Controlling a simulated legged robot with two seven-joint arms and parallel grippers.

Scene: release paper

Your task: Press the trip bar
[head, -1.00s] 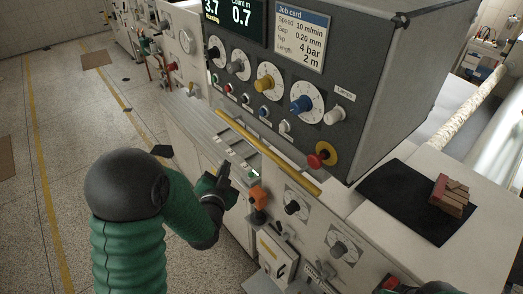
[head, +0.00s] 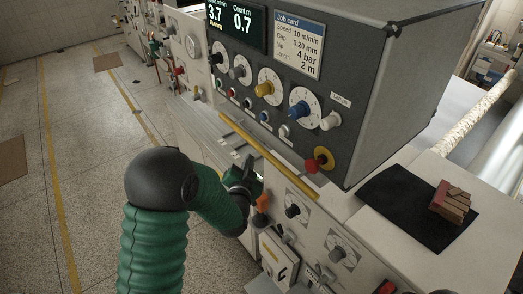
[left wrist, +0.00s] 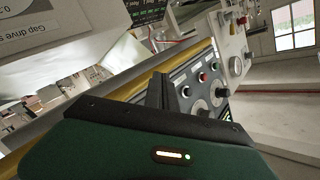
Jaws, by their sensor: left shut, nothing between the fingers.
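The trip bar appears to be the long yellow bar (head: 265,152) along the machine's front edge, below the grey control box. It also shows as a yellow strip in the left wrist view (left wrist: 195,53). My left gripper (head: 243,166) is shut and empty, just in front of and below the bar's middle in the head view. Its shut fingers (left wrist: 164,88) point toward the panel in the left wrist view. I cannot tell whether they touch the bar. My right gripper is not in view.
The control box (head: 375,85) overhangs the bar, with several knobs and a red emergency button (head: 321,159) near the bar's right end. An orange-topped switch (head: 262,203) stands close below my gripper. A red-brown block (head: 452,202) lies on a black mat (head: 390,205) at right.

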